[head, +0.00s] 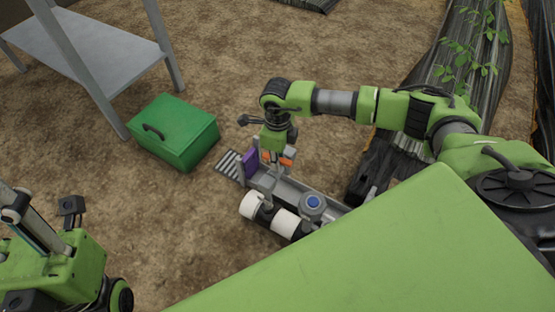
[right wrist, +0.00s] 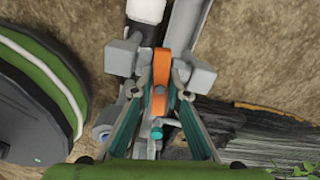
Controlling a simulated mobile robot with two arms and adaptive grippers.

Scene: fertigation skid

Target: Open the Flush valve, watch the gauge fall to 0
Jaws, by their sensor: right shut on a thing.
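An orange valve handle (right wrist: 160,70) is between the fingertips of my right gripper (right wrist: 160,92) in the right wrist view. The fingers are closed against its two sides. In the head view the right gripper (head: 271,160) points down at the skid (head: 296,190), with orange (head: 287,162) showing beside it. I cannot read a label on the handle. A round grey fitting with a blue top (head: 313,202) sits on the skid. No gauge dial or needle can be made out. Part of my left arm shows at the lower left; its fingers cannot be made out clearly.
White cylinders (head: 286,223) lie along the skid's near side, and a purple plate (head: 250,163) stands at its far end. A green toolbox (head: 172,133) is on the soil to the left, by a grey table (head: 95,47). A black-covered plant row (head: 415,100) runs at right.

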